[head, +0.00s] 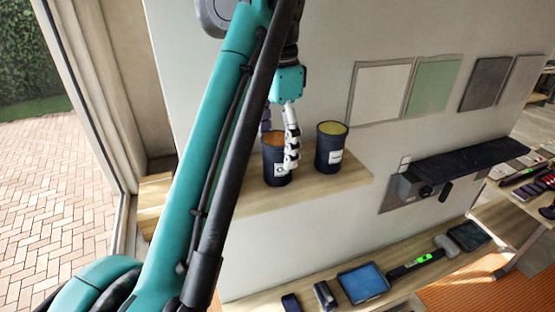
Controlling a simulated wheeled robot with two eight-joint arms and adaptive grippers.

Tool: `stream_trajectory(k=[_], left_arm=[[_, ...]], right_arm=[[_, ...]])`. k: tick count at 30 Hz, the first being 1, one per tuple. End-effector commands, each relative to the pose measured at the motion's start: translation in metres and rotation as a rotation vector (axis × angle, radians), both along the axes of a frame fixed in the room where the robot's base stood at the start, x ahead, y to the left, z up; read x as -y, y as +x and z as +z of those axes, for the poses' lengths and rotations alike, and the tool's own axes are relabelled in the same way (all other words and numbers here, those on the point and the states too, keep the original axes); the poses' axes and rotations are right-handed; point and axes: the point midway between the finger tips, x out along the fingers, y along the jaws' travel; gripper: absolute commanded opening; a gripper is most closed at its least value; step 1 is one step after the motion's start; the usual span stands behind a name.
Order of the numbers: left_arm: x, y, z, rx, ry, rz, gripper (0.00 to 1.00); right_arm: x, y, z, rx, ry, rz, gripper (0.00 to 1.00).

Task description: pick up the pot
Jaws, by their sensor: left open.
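Two dark blue pots with white labels stand upright on a wooden shelf (245,200). The left pot (275,178) has an orange inside, and the right pot (329,156) has a yellowish inside. My left gripper (289,150) is open and reaches down at the left pot, with a pale jointed finger in front of its right side. I cannot tell whether the finger touches the pot. The other finger is mostly hidden. My right gripper is out of view.
A lower wooden shelf (255,303) holds a blue tray (363,283) and several tools. A dark wall ledge (470,160) is at right. Coloured panels, including a green one (433,88), are on the wall. The upper shelf is bare right of the pots.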

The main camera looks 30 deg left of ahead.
Motion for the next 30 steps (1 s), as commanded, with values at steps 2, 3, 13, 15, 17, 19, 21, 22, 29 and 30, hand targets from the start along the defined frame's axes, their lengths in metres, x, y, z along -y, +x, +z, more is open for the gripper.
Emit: stream_trajectory(k=[2, 3, 13, 15, 17, 19, 21, 22, 29, 30], left_arm=[[0.002, -0.001, -0.013, 0.0, 0.0, -0.001, 0.73], [0.002, 0.0, -0.018, 0.0, 0.0, -0.001, 0.73], [0.002, 0.0, -0.031, 0.0, 0.0, 0.0, 0.73], [0.002, 0.0, -0.031, 0.0, 0.0, 0.0, 0.68], [0.002, 0.0, -0.031, 0.0, 0.0, 0.0, 0.52], [0.002, 0.0, -0.031, 0.0, 0.0, 0.0, 0.34], [0.002, 0.0, -0.031, 0.0, 0.0, 0.0, 0.15], [0.002, 0.0, -0.031, 0.0, 0.0, 0.0, 0.15], [0.002, -0.001, -0.031, 0.0, 0.0, 0.0, 0.15], [0.002, -0.001, -0.03, 0.0, 0.0, 0.0, 0.15]], right_arm=[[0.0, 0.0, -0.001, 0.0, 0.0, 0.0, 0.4], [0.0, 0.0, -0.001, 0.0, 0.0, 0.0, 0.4], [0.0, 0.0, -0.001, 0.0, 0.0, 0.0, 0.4], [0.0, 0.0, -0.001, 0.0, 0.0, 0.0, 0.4], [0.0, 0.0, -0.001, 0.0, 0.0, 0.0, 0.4], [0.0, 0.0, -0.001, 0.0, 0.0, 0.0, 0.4], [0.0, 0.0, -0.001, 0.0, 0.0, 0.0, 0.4], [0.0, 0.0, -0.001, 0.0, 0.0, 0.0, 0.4], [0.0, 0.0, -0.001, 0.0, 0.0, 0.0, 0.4], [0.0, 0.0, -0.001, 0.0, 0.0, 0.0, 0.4]])
